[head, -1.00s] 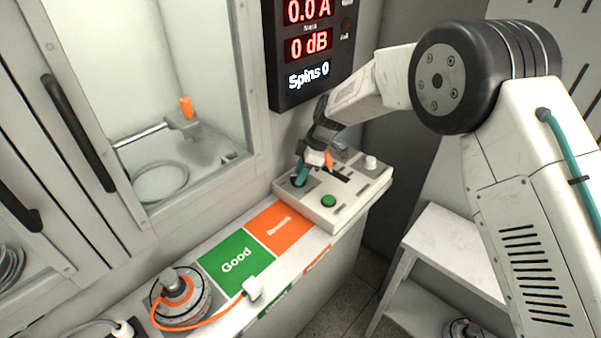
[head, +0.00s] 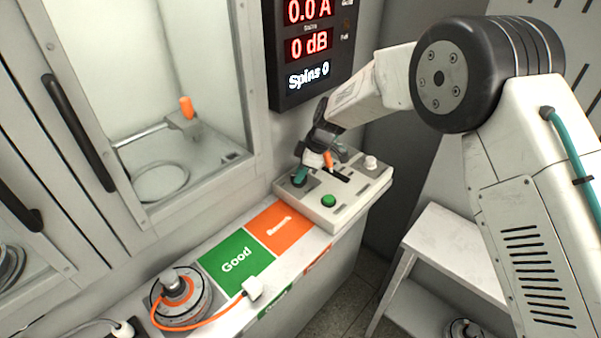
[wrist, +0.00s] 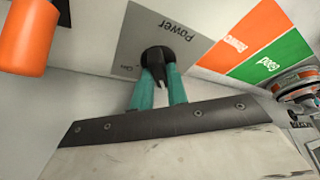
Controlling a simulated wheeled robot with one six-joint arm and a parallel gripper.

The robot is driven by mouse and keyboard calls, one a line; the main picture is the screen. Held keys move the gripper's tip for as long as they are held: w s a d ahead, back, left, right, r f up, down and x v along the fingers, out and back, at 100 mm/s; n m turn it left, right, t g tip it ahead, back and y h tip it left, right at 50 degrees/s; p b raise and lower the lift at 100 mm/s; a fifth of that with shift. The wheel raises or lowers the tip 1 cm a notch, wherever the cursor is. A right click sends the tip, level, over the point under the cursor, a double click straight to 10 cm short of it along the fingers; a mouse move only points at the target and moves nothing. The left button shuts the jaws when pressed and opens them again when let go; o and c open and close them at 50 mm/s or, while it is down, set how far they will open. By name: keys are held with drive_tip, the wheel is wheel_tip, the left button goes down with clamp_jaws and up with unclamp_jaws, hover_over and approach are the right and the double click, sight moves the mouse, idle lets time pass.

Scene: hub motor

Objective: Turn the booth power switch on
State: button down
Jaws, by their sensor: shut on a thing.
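The power switch is a black rotary knob (wrist: 157,58) on a grey plate marked "Power", seen in the wrist view. In the head view the knob (head: 297,182) sits at the left end of the light control box (head: 318,211). My gripper (wrist: 159,78) is shut on the knob, with one teal finger on each side of its grip bar. In the head view my gripper (head: 299,176) reaches down to the knob from above.
The box also carries a green button (head: 328,200), an orange-tipped lever (head: 328,160) and a white knob (head: 371,162). The display (head: 309,45) reads 0.0 A, 0 dB and Spins 0. A hub motor (head: 180,298) lies beside the green "Good" pad (head: 236,262).

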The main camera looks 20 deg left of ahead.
drive_tip(key=m, duration=0.2)
drive_tip(key=m+t, duration=0.1)
drive_tip(key=m, duration=0.1)
drive_tip(key=shift+s+t, duration=0.1)
drive_tip(key=shift+t, duration=0.2)
drive_tip(key=m, duration=0.2)
drive_tip(key=m+t, duration=0.1)
drive_tip(key=m, duration=0.1)
drive_tip(key=shift+s+m+t, duration=0.15)
drive_tip(key=shift+m+t, duration=0.15)
drive_tip(key=shift+m, duration=0.1)
drive_tip(key=m+t+h, duration=0.1)
drive_tip(key=m, duration=0.3)
drive_tip(key=shift+a, duration=0.15)
drive_tip(key=shift+s+m+t+h, duration=0.1)
drive_tip(key=shift+m+t+h, duration=0.5)
drive_tip(key=shift+m, duration=1.4)
drive_tip(key=c, duration=1.4)
unclamp_jaws()
